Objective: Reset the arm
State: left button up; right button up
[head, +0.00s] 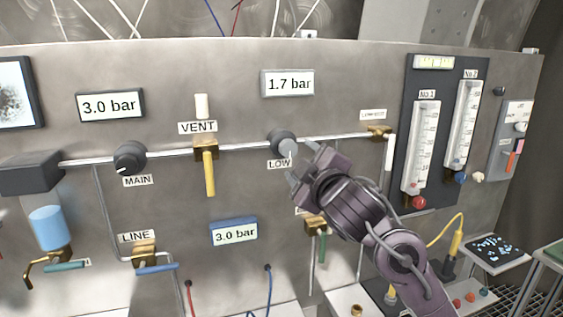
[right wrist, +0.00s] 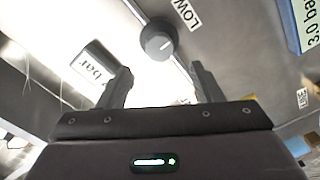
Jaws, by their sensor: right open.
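My right arm comes in from the lower right in the head view. Its gripper (head: 303,172) is open, with its fingertips just below and right of the LOW knob (head: 283,144). In the right wrist view the same dark knob (right wrist: 158,43) shows beyond and between the two spread fingers of the gripper (right wrist: 162,85). Nothing is between the fingers, and a gap shows between them and the knob. My left gripper is in neither view.
The steel panel carries the MAIN knob (head: 130,158), the yellow VENT lever (head: 209,172), the LINE valve (head: 145,256) and pressure displays (head: 288,83). A green-handled valve (head: 317,226) is partly behind my right gripper. Flowmeters (head: 424,145) stand at right, near a small tray (head: 497,250).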

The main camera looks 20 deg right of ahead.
jog(key=s+a+f+m+g, duration=0.1)
jog(key=s+f+m+g, duration=0.2)
jog(key=f, duration=0.8)
jog(key=s+f+m+g, duration=0.1)
jog(key=s+f+g, duration=0.3)
jog(key=f, duration=0.8)
jog(key=s+f+m+g, duration=0.35)
jog(key=s+f, duration=0.45)
jog(key=s, duration=0.3)
jog(key=s+f+m+g, duration=0.2)
jog(key=s+f+g, duration=0.2)
jog(key=s+f, duration=0.65)
notch_tip(320, 180, down, 22)
jog(key=s+d+f+g, duration=0.1)
jog(key=s+f, duration=0.4)
jog(key=f, duration=0.4)
jog(key=s+f+g, duration=0.1)
jog(key=s+f, duration=0.5)
jog(key=f, duration=0.3)
jog(key=s+d+f+b, duration=0.1)
jog(key=s+d+f, duration=0.1)
jog(key=s+f, duration=0.5)
jog(key=s, duration=0.4)
jog(key=shift+s+d+f+h, duration=0.15)
jog(key=shift+d+f+h, duration=0.1)
jog(key=shift+h, duration=0.05)
jog(key=shift+g, duration=0.25)
